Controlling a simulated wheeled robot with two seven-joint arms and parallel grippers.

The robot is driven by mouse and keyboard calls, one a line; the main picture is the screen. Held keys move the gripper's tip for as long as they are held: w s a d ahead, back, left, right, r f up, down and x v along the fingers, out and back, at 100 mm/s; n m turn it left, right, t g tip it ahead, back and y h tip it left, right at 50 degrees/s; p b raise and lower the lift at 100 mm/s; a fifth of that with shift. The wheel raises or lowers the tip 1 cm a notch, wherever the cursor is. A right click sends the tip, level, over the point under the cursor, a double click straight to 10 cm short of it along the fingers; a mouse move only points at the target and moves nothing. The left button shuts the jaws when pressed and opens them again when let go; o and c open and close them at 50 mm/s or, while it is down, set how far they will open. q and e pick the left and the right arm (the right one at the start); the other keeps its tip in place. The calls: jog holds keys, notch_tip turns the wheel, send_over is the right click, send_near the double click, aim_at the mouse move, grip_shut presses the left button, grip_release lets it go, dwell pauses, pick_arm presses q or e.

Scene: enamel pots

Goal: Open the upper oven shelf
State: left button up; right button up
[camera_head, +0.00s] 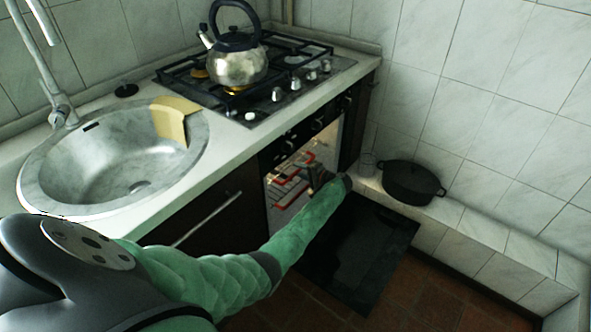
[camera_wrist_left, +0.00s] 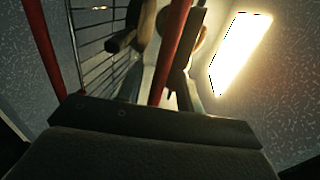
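The oven (camera_head: 268,192) is under the hob, with its dark door (camera_head: 365,250) folded down. Inside the lit cavity are red-edged wire shelves; the upper shelf (camera_head: 301,162) shows above a lower one (camera_head: 286,190). My left arm reaches across to the oven, and my left gripper (camera_head: 315,175) is at the opening beside the shelves. In the left wrist view, a red bar (camera_wrist_left: 171,50) passes close to or between the finger parts, and wire rack bars (camera_wrist_left: 100,50) lie to the left. Whether the fingers grip the bar is unclear. My right gripper is not in view.
A kettle (camera_head: 238,65) stands on the hob, with a sink (camera_head: 110,165) to its left. A bright lamp (camera_wrist_left: 238,52) shows in the left wrist view.

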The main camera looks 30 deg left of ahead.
pick_arm(q)
jog(key=shift+x, duration=1.45)
jog(key=shift+s, duration=0.1)
grip_shut()
jog(key=shift+d+f, duration=0.1)
